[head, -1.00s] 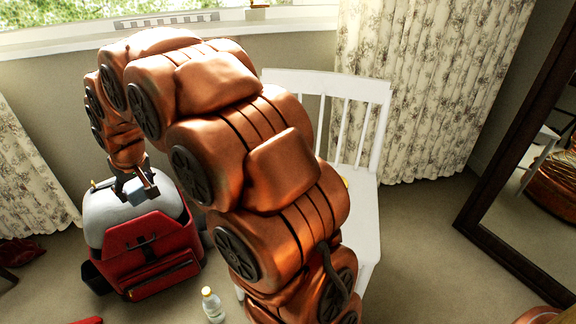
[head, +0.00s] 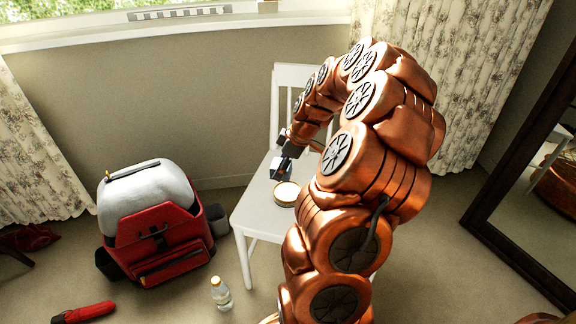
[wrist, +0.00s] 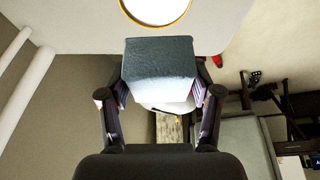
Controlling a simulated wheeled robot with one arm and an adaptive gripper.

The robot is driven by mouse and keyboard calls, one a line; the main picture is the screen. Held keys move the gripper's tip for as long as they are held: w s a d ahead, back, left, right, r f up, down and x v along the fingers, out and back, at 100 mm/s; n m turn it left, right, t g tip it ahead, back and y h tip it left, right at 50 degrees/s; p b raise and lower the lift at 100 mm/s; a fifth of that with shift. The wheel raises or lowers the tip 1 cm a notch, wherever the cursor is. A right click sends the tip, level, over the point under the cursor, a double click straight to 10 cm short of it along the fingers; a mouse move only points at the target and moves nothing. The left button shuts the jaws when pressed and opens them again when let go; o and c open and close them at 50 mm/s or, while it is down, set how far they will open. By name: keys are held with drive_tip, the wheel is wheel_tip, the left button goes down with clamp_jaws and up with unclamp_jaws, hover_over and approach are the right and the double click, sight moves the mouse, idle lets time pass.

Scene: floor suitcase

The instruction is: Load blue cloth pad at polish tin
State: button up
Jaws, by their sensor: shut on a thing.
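The pad is mostly hidden in the head view. The round polish tin (head: 287,193), with a pale top and gold rim, sits on the seat. It also shows in the wrist view (wrist: 156,9), cut by the top edge, just beyond the pad. A gap shows between pad and tin.
The white chair (head: 252,215) stands by the wall. A red and grey backpack (head: 155,222) is on the floor at left. A clear bottle (head: 221,295) stands in front, and a red folded item (head: 85,313) lies at lower left. A dark-framed mirror (head: 500,180) stands at right.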

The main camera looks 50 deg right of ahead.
sight(284, 191)
drive_tip(key=shift+s+d+f, duration=0.3)
drive_tip(key=shift+s+d, duration=0.35)
drive_tip(key=shift+s, duration=0.05)
drive_tip(key=shift+f+b, duration=0.35)
drive_tip(key=shift+f, duration=2.55)
drive_tip(key=shift+f+b, duration=0.45)
drive_tip(key=shift+f, duration=0.1)
drive_tip(key=shift+r, duration=0.15)
drive_tip(key=shift+r+p, duration=0.55)
drive_tip(key=shift+r, duration=2.9)
drive_tip(key=shift+w, duration=0.1)
